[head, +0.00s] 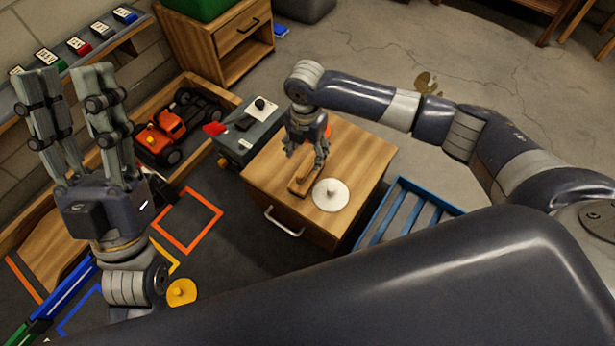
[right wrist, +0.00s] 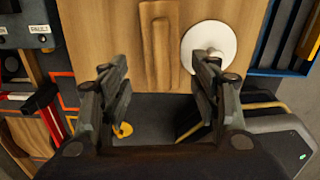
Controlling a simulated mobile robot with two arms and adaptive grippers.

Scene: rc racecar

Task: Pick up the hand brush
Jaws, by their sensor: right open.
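The hand brush (head: 299,184) is a long wooden piece lying on the wooden cabinet top (head: 361,160). Its bristles cannot be made out. In the right wrist view the brush (right wrist: 160,45) lies lengthwise, beyond and between the fingertips. My right gripper (head: 308,161) is above the brush and hides part of it; its fingers (right wrist: 163,65) are apart with nothing between them. My left gripper (head: 66,78) is raised at the left, fingers apart and empty, away from the cabinet.
A white disc with a knob (head: 331,194) lies close to the right of the brush. A grey box (head: 247,137) stands left of the cabinet and a blue slatted rack (head: 401,213) right of it. An orange toy car (head: 172,127) sits further left.

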